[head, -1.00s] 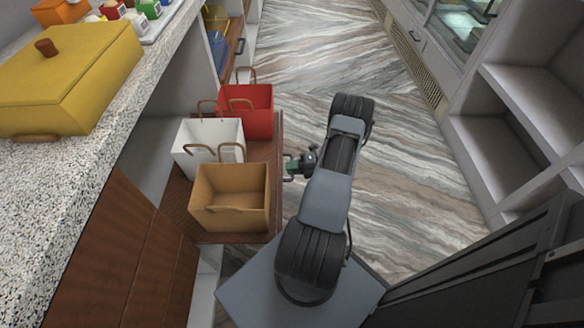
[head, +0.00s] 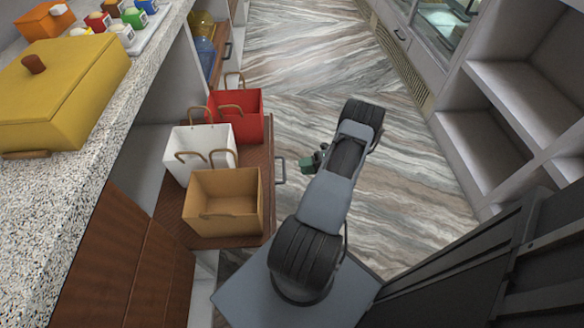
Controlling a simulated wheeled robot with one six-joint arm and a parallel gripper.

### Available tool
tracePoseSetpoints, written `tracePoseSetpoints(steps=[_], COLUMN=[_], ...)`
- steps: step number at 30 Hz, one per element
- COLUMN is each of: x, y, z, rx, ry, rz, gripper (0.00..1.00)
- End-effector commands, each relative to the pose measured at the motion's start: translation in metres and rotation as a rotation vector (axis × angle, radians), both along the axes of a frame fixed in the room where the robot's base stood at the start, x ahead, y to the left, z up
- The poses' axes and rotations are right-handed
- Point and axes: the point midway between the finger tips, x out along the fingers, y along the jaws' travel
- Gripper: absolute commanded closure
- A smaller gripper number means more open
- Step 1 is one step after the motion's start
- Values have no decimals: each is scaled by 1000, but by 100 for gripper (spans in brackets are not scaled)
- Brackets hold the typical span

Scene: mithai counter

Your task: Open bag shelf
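The bag shelf (head: 262,215) is a brown wooden pull-out board under the counter, standing well out into the aisle. A grey bar handle (head: 281,170) is on its right front edge. On it stand a white bag (head: 200,152), a red bag (head: 240,125) and a tan bag (head: 222,205), all upright with loop handles. My gripper (head: 306,165) is just right of the handle, apart from it by a small gap. Its fingers are small and partly hidden by my arm, so I cannot tell their opening.
The speckled counter (head: 110,125) on the left carries a yellow box (head: 60,85), an orange box (head: 45,20) and a tray of small coloured jars (head: 150,30). Open grey shelves (head: 490,140) stand on the right. The marble floor (head: 300,60) ahead is clear.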

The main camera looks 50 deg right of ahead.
Motion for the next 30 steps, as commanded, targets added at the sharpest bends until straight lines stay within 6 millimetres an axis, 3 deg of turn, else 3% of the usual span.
tracePoseSetpoints(steps=[10,30], x=[-32,-36], y=[-33,-38], z=[10,11], rx=[-1,1], ry=[-1,-1], rz=[0,1], gripper=[61,61])
